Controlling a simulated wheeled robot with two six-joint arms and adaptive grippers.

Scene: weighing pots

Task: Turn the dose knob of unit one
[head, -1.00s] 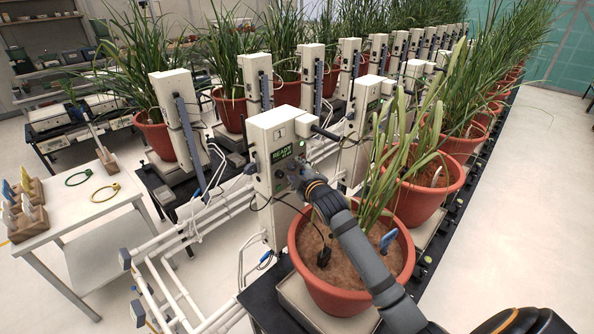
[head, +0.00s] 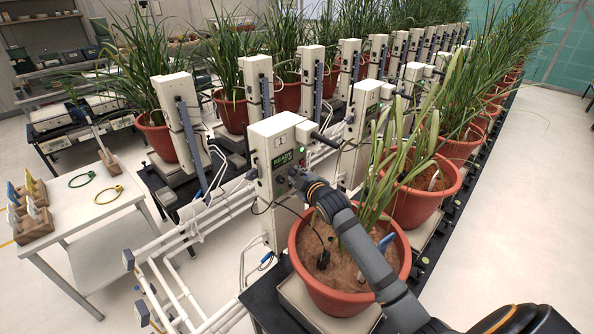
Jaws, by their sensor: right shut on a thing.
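Unit one is the cream box (head: 275,133) with a green READY display (head: 283,160), standing behind the nearest pot. My right gripper (head: 293,174) is at the lower part of the unit's front panel, just below and right of the display. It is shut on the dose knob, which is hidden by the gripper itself. My right arm reaches to the panel from the lower right, over the pot. My left gripper is not in view.
The nearest terracotta pot (head: 318,298) with a tall plant stands right below my right arm. A blue tag and a black probe (head: 323,260) stick in its soil. White pipes (head: 205,228) run left of the unit. A white table (head: 85,222) stands at the left.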

